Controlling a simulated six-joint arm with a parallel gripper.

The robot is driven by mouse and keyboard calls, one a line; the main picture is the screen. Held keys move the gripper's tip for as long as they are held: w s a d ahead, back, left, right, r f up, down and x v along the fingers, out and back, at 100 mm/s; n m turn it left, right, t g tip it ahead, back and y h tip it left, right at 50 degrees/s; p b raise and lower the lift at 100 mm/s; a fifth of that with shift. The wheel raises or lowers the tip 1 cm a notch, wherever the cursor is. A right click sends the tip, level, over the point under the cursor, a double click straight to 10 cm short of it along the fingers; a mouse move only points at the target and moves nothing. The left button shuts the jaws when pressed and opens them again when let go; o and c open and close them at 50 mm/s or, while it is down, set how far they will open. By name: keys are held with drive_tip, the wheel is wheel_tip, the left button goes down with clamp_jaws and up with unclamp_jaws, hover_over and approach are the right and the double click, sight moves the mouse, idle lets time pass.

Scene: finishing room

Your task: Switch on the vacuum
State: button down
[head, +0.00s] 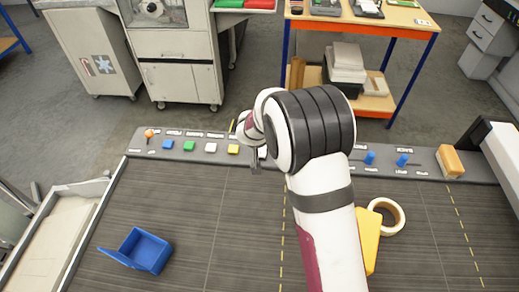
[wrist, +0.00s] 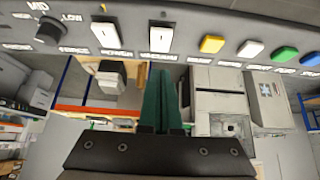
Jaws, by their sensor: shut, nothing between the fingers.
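A grey control panel (head: 140,145) runs along the far edge of the bench. It carries an orange knob (head: 149,133) and blue (head: 168,144), green (head: 189,146), white (head: 211,148) and yellow (head: 233,149) buttons. A white rocker switch (wrist: 161,35) shows in the wrist view just beyond my fingertips, with another white rocker (wrist: 75,38) to its left. My arm hides part of the panel in the head view.
A tape roll (head: 398,222) and yellow item (head: 367,240) lie beside my arm. A blue bin (head: 149,250) stands at front left. The bench's middle left is clear.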

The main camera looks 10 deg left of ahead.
sight(260, 154)
drive_tip(key=f, duration=0.2)
drive_tip(key=w+f, duration=0.1)
drive_tip(key=f, duration=0.1)
drive_tip(key=shift+f, duration=0.15)
drive_tip(key=shift+s+f, duration=0.1)
drive_tip(key=shift+f, duration=0.65)
drive_tip(key=shift+s+f, duration=0.2)
drive_tip(key=shift+f, duration=0.3)
drive_tip(key=shift+r, duration=0.9)
